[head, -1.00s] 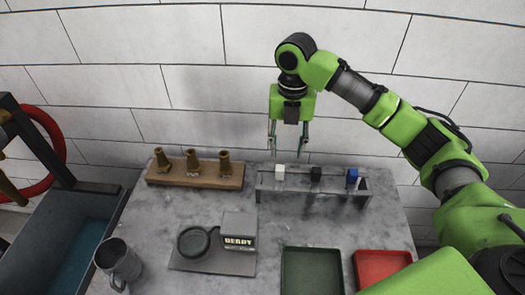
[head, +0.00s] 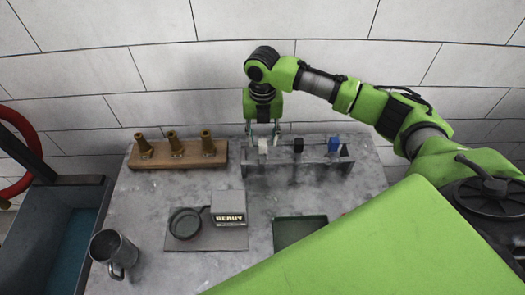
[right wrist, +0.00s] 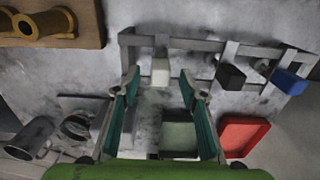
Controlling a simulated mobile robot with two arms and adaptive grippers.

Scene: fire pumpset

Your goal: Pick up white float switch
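The white float switch (head: 263,147) is a small white block at the left end of a grey metal rack (head: 297,175). It also shows in the right wrist view (right wrist: 160,72), between and just beyond my fingers. A black switch (head: 298,144) and a blue switch (head: 334,144) sit to its right on the same rack. My right gripper (head: 263,130) is open, pointing down, with its fingertips close above and around the white switch's sides. In the right wrist view its green-padded fingers (right wrist: 158,92) are spread and hold nothing. Contact cannot be told. My left gripper is not in view.
A wooden block with brass nozzles (head: 177,162) stands left of the rack. A base plate with a round dish and a "READY" box (head: 228,207), a metal mug (head: 112,254) and a green tray (head: 299,231) are nearer. A red tray (right wrist: 243,135) shows in the wrist view.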

